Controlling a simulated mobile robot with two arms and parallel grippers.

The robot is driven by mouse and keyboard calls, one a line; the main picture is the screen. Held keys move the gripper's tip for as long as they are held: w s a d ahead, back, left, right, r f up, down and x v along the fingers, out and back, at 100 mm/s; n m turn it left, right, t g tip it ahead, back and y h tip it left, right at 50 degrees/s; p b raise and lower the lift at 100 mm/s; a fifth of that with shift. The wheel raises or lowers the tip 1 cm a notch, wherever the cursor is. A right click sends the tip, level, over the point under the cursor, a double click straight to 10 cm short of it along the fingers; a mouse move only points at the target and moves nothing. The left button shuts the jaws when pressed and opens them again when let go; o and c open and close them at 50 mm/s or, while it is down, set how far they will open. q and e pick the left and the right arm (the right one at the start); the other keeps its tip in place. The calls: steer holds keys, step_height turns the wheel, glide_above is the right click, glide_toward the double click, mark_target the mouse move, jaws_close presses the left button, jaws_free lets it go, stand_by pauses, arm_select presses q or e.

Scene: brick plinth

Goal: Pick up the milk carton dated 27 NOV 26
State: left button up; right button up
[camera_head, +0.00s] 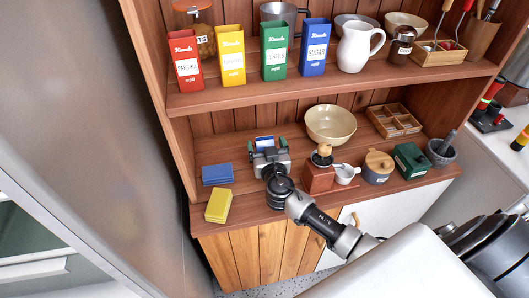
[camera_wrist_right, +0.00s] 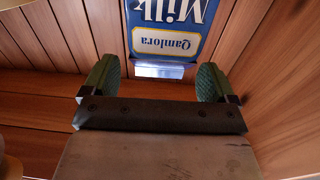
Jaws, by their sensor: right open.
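A blue milk carton (camera_head: 264,140) is on the lower shelf, largely hidden behind my right gripper (camera_head: 267,147). In the right wrist view the blue and white carton (camera_wrist_right: 168,28) appears upside down, with "Milk" and "Qamlora" readable. No date can be read on it. My right gripper, also in the wrist view (camera_wrist_right: 157,80), is open with green finger pads. The carton shows between and beyond the fingers, with a visible gap on each side. My left gripper is not in view.
A blue block (camera_head: 217,175) and a yellow block (camera_head: 218,206) lie left of the gripper. The upper shelf (camera_head: 300,92) overhangs this space.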

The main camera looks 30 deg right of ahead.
steer(key=shift+x, duration=1.25)
steer(key=c, duration=1.5)
